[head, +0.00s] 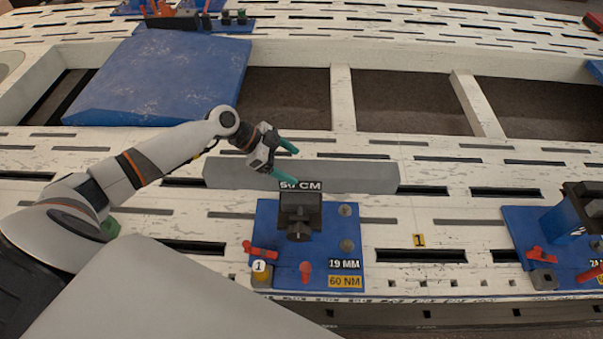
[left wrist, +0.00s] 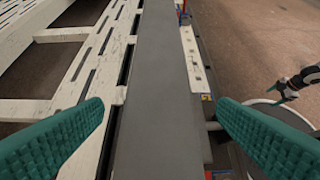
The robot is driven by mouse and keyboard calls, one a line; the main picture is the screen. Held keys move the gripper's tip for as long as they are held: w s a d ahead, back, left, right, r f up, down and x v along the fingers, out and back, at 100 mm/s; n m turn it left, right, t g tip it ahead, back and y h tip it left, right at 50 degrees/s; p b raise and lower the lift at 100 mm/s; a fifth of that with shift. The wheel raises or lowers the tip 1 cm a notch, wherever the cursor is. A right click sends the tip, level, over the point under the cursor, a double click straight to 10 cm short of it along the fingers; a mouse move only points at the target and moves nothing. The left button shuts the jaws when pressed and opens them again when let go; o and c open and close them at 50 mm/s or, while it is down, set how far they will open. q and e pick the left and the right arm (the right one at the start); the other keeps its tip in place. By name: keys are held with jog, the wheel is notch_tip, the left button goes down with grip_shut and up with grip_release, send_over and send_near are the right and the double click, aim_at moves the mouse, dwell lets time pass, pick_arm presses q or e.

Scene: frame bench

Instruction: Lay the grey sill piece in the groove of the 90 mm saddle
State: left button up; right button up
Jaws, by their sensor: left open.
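The grey sill piece (head: 350,176) is a long plain bar lying across the white slotted bench, just behind the blue fixture plate. My left gripper (head: 285,160) is open, its teal fingers over the bar left of its middle. In the left wrist view the sill piece (left wrist: 155,100) runs lengthwise between the two spread fingers, apart from both. A dark block-like holder (head: 300,212) stands on the blue plate (head: 330,230) under a sign ending in "CM". I cannot read any 90 mm label or make out a groove. My right gripper (left wrist: 284,97) seems to show small at the right of the left wrist view.
The plate also carries red levers, grey knobs, a yellow piece marked 1 and labels "19 MM" and "60 NM". Another blue fixture (head: 545,240) stands at the right. A large blue panel (head: 165,75) lies behind left, beside open bays in the white frame.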

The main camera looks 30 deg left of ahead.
aim_at(302, 167)
pick_arm(q)
jog(key=shift+w+d+f, duration=0.25)
jog(key=shift+d+f, duration=0.15)
jog(key=shift+d, duration=0.05)
jog(key=x, duration=0.3)
jog(key=shift+w+d+f+p, duration=0.1)
jog(key=shift+w+d+p, duration=0.05)
jog(key=shift+d+p, duration=0.2)
jog(key=shift+w+d+f, duration=0.15)
jog(key=shift+d+f, duration=0.05)
jog(key=shift+f, duration=0.15)
pick_arm(e)
jog(key=shift+w+a+r, duration=0.1)
jog(key=shift+w+r, duration=0.35)
jog(key=shift+w, duration=0.4)
pick_arm(q)
grip_shut()
jog(key=shift+w+r, duration=0.15)
jog(key=shift+r, duration=0.1)
pick_arm(e)
jog(key=shift+s+a, duration=0.1)
jog(key=shift+s, duration=0.05)
